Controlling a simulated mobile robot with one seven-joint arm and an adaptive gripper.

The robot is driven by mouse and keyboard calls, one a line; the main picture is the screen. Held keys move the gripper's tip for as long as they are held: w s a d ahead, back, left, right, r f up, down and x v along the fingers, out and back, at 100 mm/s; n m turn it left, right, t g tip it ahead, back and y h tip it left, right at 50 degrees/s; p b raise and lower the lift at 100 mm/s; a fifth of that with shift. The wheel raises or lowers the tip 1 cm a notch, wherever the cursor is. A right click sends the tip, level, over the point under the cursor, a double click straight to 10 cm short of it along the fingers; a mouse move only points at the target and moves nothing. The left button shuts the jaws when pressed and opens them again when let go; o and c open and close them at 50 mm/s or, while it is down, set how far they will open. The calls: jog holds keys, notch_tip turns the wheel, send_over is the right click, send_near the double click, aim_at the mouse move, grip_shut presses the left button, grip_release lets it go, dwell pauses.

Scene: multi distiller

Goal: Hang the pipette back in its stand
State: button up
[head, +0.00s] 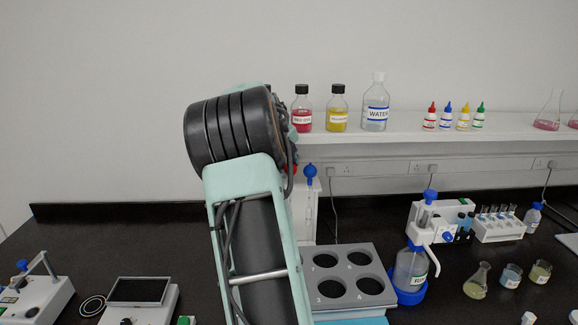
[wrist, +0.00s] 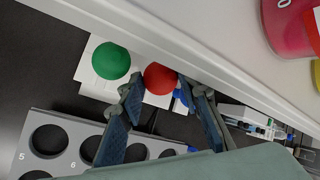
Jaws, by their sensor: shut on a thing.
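My gripper (wrist: 160,84) is shut on a pipette with a round red knob (wrist: 160,78), which shows between the fingertips in the wrist view. Most of the pipette's body is hidden below the knob and behind the fingers. A white pipette stand (wrist: 92,77) lies under and beside it, with a green knob (wrist: 110,61) to the left. I cannot tell whether the held pipette touches the stand. In the head view, the white stand (head: 304,205) shows beside my arm with a blue knob (head: 310,170) at its top; my arm hides my gripper and much of the stand.
A white shelf (head: 380,128) with bottles runs close above and behind the stand. A grey rack (head: 343,249) with round holes stands in front. A blue-capped wash bottle (head: 410,268), a dispenser and a tube rack (head: 498,230) are to the right.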

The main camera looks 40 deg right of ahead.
jog(key=shift+f+b, duration=0.4)
jog(key=shift+b, duration=0.05)
jog(key=o, duration=0.4)
jog(key=shift+r+p, duration=0.55)
jog(key=shift+p, duration=0.05)
jog(key=b+v, duration=0.2)
jog(key=v, duration=0.9)
jog(key=shift+s+a+r, duration=0.2)
jog(key=shift+a+r, duration=0.05)
jog(key=shift+r, duration=0.05)
